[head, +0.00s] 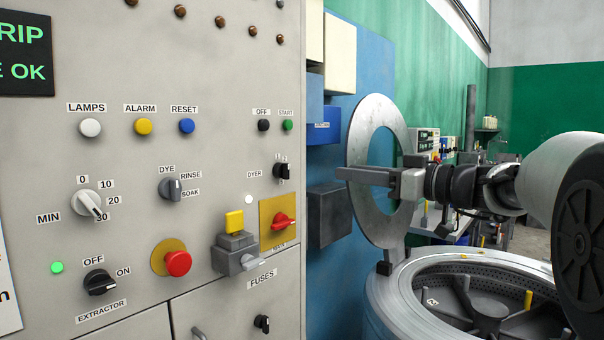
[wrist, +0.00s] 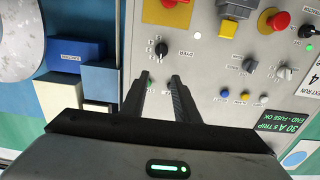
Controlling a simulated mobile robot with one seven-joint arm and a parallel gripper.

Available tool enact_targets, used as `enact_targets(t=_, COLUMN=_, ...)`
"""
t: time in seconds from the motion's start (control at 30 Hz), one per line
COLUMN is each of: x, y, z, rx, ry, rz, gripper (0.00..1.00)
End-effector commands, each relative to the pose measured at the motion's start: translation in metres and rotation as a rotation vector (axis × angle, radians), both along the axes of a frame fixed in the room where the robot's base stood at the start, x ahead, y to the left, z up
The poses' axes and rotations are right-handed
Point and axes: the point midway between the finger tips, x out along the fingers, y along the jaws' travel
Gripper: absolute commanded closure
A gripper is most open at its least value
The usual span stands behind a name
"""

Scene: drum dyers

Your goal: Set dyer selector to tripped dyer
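The dark display (head: 24,54) has green text including TRIP and OK, partly cut off.
Close to the selector are the OFF button (head: 264,125), the green START button (head: 288,125) and the red switch on a yellow plate (head: 283,222). Blue boxes (head: 324,124) and a large metal ring (head: 356,150) stand right of the panel. An open drum (head: 385,290) is below my arm.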

Motion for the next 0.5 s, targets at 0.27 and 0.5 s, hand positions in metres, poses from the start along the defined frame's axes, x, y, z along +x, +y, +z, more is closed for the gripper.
enact_targets(t=0.27, x=0.033, y=0.047, z=0.001, rx=0.0, ry=0.003, rz=0.006, gripper=0.72)
enact_targets(t=0.5, x=0.066, y=0.088, z=0.001, rx=-0.001, ry=0.004, rz=0.006, gripper=0.72)
